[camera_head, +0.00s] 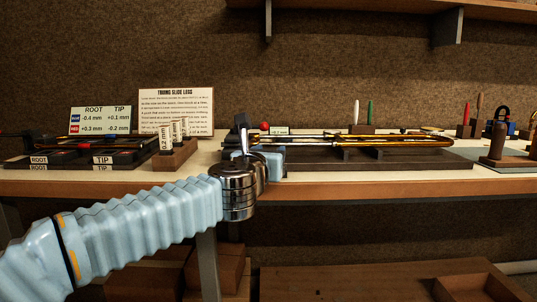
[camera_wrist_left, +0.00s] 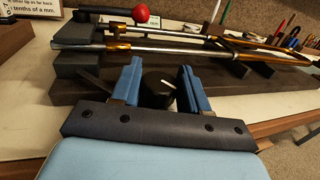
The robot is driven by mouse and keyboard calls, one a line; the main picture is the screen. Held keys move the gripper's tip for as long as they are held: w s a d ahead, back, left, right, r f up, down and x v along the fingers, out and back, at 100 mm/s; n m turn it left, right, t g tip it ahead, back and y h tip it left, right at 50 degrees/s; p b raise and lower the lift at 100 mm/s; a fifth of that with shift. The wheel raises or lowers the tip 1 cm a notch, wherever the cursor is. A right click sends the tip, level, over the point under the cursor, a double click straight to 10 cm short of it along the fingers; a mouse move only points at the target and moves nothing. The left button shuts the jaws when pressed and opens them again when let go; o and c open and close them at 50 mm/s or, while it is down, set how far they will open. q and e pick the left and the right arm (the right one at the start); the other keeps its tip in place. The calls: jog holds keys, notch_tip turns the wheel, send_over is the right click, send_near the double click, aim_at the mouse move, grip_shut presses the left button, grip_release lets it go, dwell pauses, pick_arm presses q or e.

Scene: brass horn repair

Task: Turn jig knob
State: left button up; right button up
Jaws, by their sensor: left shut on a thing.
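The dark jig (camera_head: 400,158) stands on the bench with a brass and silver trombone slide (camera_head: 380,138) lying along it. The slide also shows in the left wrist view (camera_wrist_left: 150,50). My left gripper (camera_head: 246,150) is at the jig's left front end. In the left wrist view the black jig knob (camera_wrist_left: 158,88) sits between the two blue fingers (camera_wrist_left: 157,80), and the gripper is shut on it. The knob's lower part is hidden by the gripper body. In the head view I cannot make the knob out behind the gripper. My right gripper is out of view.
A red ball (camera_wrist_left: 141,13) on a dark lever stands behind the knob. Left of my gripper are a wooden block with labelled gauges (camera_head: 174,155) and dark ROOT and TIP trays (camera_head: 95,150). Two printed cards (camera_head: 176,110) stand behind. Tools in blocks (camera_head: 362,128) stand at the back right.

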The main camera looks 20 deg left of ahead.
pick_arm(q)
jog(key=n+y, duration=0.2)
jog(key=y, duration=0.1)
jog(key=n+g+y, duration=0.1)
jog(key=n+y, duration=0.1)
jog(key=y, duration=0.1)
jog(key=shift+d+f+y+b, duration=0.1)
jog(key=shift+d+y+b, duration=0.1)
jog(key=shift+y+b, duration=0.15)
jog(key=n+g+y, duration=0.2)
jog(key=n+y, duration=0.1)
jog(key=shift+y, duration=0.25)
jog(key=shift+a+n+g+y, duration=0.15)
jog(key=shift+n+g+y, duration=1.15)
jog(key=shift+g+y, duration=0.25)
jog(key=shift+r, duration=0.2)
jog(key=o, duration=0.9)
jog(key=shift+o, duration=0.2)
